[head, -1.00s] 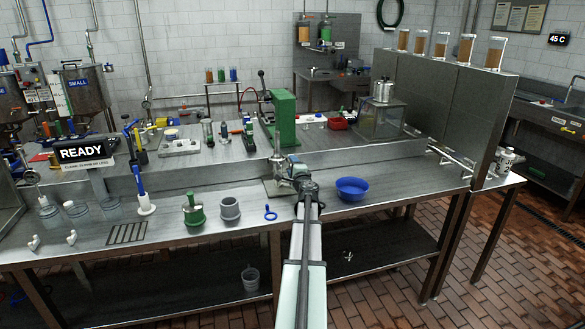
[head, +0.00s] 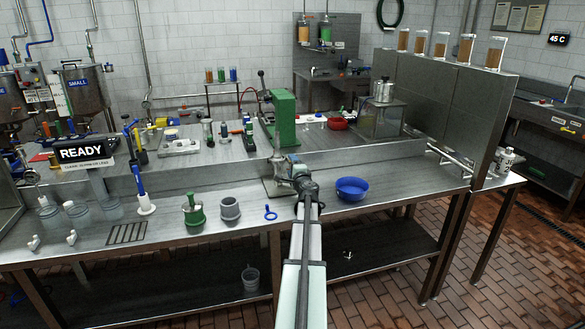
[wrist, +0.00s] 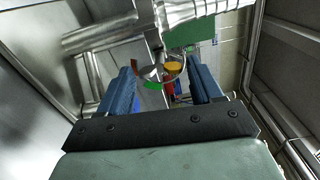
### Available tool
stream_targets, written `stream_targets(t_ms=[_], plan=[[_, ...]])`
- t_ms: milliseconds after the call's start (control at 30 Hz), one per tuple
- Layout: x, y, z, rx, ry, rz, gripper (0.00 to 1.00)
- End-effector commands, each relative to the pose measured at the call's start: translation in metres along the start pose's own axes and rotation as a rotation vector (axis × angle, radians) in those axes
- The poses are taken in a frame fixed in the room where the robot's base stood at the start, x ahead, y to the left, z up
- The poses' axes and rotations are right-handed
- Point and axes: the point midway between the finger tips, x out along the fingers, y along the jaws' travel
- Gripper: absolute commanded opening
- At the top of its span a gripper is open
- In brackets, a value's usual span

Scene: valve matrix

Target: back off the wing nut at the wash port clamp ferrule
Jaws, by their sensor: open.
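In the head view, a metal pipe fitting (head: 278,152) stands upright at the bench's front step, beyond my gripper (head: 283,174). My gripper reaches up to its lower part; the wing nut and the exact contact there are too small to tell. In the wrist view, my gripper (wrist: 162,75) is open, with two blue fingers apart. A metal pipe or fitting (wrist: 190,12) hangs above and beyond the fingers. A small metal piece (wrist: 151,72) shows between the fingertips; it may be the wing nut, but I cannot tell whether either finger touches it.
A blue bowl (head: 352,188) stands close to the right of my arm. A blue ring (head: 270,212), grey cup (head: 230,209) and green pot (head: 194,213) are to the left. A green press stand (head: 284,117) rises behind. The front bench edge is mostly clear.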

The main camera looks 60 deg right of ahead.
Motion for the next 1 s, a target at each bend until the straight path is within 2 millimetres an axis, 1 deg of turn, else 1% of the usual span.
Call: stream_targets(t_ms=[167,267,367,467,800,900,1000], plan=[[-0.006,0.0,0.0,0.0,0.0,0.0,0.65],[-0.015,0.0,0.001,0.0,0.0,0.0,0.65],[-0.027,0.0,0.001,0.0,0.001,0.0,0.65],[-0.044,0.0,0.001,0.0,0.001,0.0,0.65],[-0.11,0.0,0.001,0.0,0.001,0.0,0.65],[-0.125,0.0,0.001,0.0,0.001,0.0,0.65],[-0.134,0.0,0.001,0.0,0.001,0.0,0.65]])
